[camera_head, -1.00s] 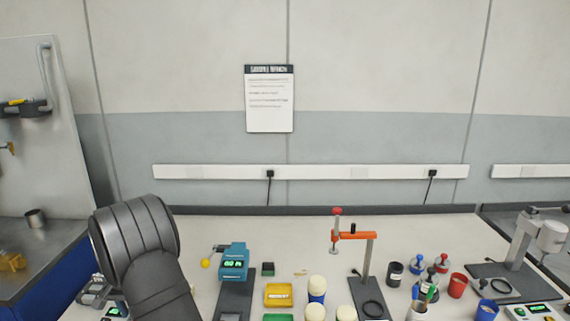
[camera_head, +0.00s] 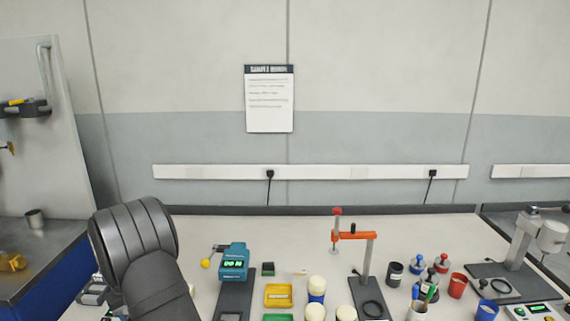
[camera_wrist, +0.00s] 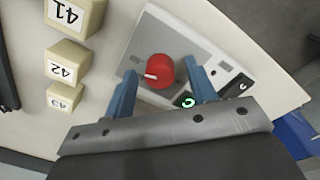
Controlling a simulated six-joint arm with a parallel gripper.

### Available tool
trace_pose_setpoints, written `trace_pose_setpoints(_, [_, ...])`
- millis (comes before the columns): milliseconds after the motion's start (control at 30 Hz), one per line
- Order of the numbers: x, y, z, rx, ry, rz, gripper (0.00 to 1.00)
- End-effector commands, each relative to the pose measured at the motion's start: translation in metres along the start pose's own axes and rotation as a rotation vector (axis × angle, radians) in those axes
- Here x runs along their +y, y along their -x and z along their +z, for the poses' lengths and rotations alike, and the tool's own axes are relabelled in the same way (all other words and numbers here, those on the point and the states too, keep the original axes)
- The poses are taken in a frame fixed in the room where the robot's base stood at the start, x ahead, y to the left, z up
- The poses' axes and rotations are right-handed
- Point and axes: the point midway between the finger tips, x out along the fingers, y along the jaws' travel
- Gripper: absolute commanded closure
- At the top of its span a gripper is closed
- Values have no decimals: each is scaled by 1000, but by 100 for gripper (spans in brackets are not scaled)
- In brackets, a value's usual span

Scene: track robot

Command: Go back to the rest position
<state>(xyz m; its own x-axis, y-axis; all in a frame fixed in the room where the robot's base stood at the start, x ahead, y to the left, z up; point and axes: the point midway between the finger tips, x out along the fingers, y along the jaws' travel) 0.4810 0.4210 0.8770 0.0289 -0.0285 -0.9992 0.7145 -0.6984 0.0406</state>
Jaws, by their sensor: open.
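In the wrist view my gripper (camera_wrist: 160,92) has its two blue fingers spread apart, one on each side of a red knob (camera_wrist: 159,71) with a white pointer mark. The knob sits on a light grey panel (camera_wrist: 160,32), and the fingers appear to hold nothing. Whether the fingertips touch the panel cannot be told. In the head view my dark arm covers the lower left, and my gripper is not visible there.
Beige blocks numbered 41 (camera_wrist: 72,14), 42 (camera_wrist: 68,60) and 43 (camera_wrist: 64,97) stand beside the panel. In the head view a teal device (camera_head: 233,262), a yellow tray (camera_head: 279,295), an orange-armed stand (camera_head: 355,236) and cups occupy the bench. A wall notice (camera_head: 269,98) hangs behind.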

Motion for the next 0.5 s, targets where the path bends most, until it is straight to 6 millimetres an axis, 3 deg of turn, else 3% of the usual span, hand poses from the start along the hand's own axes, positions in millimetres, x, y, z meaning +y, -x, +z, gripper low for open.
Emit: trace_pose_setpoints(500, [0, 0, 1, 17, 420, 0, 48])
